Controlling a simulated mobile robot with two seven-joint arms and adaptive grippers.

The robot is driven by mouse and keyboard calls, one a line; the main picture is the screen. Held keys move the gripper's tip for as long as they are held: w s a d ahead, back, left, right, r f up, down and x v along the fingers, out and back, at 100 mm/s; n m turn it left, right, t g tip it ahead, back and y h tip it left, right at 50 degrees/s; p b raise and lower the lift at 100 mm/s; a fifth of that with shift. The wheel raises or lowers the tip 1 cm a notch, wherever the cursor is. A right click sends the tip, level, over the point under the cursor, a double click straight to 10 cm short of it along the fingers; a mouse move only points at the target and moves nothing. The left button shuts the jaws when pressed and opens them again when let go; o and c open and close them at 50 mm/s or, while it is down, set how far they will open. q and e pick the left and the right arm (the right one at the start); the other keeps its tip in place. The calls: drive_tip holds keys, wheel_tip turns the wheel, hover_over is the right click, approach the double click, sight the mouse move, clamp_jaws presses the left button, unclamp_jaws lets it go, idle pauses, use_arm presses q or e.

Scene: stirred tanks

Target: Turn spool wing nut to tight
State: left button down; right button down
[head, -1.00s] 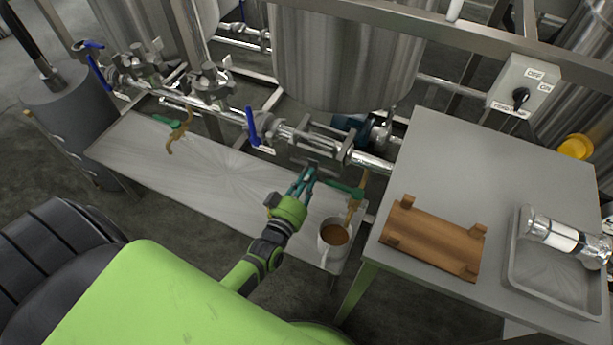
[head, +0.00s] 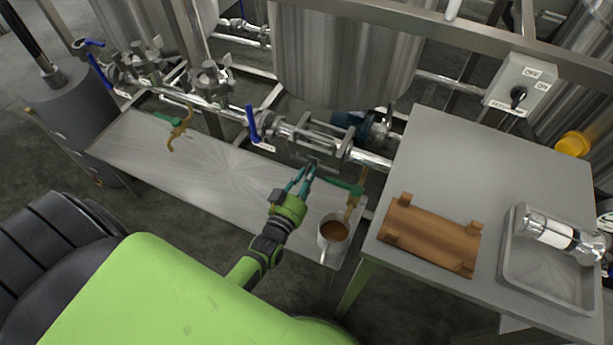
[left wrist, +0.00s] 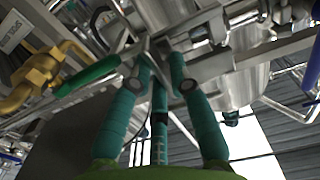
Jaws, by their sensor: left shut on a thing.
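The spool (head: 312,142) is a short steel section in the pipe run below the tank, between clamps. My left gripper (head: 306,174) reaches up to its underside from the front. Its teal fingers are closed on a small metal part there, which I take to be the spool wing nut (head: 314,163). In the left wrist view my left gripper (left wrist: 160,62) has both fingertips at a metal piece below the pipes. The fingers hide most of the nut, so its angle is unclear. My right gripper is not in view.
A brass tap (head: 350,205) with a green handle is close right of the gripper, above a mug of brown liquid (head: 333,232). A blue valve handle (head: 252,126) stands to the left. The side table holds a wooden stand (head: 433,236) and a tray (head: 512,262) with a glass-and-steel piece.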

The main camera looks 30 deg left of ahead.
use_arm(q)
drive_tip(key=shift+s+a+f, duration=0.1)
drive_tip(key=shift+a+f, duration=0.05)
drive_tip(key=c, duration=1.2)
unclamp_jaws()
drive_tip(key=s, duration=1.2)
drive_tip(key=shift+d, duration=0.3)
drive_tip(key=s+d+f+m+g+h+p, duration=0.15)
drive_tip(key=s+f+g, duration=0.25)
drive_tip(key=f, duration=0.5)
drive_tip(key=s+d+f+g+p, duration=0.15)
drive_tip(key=s+f+g, duration=0.25)
drive_tip(key=f, duration=0.6)
drive_tip(key=s+f+g, duration=0.3)
drive_tip(key=s, duration=0.3)
drive_tip(key=s+a+f+m+g, duration=0.1)
drive_tip(key=s+f+g, duration=0.2)
drive_tip(key=s, duration=0.4)
drive_tip(key=s+a+f+g+p, duration=0.1)
drive_tip(key=s+f+g, duration=0.1)
drive_tip(key=s+f, duration=0.2)
drive_tip(key=shift+s+a+m+g+y, duration=0.15)
drive_tip(key=shift+s+g, duration=0.05)
drive_tip(key=shift+s, duration=0.45)
drive_tip(key=shift+s+a+m+g+y, duration=0.1)
drive_tip(key=shift+s+g, duration=0.1)
drive_tip(key=shift+s, duration=0.4)
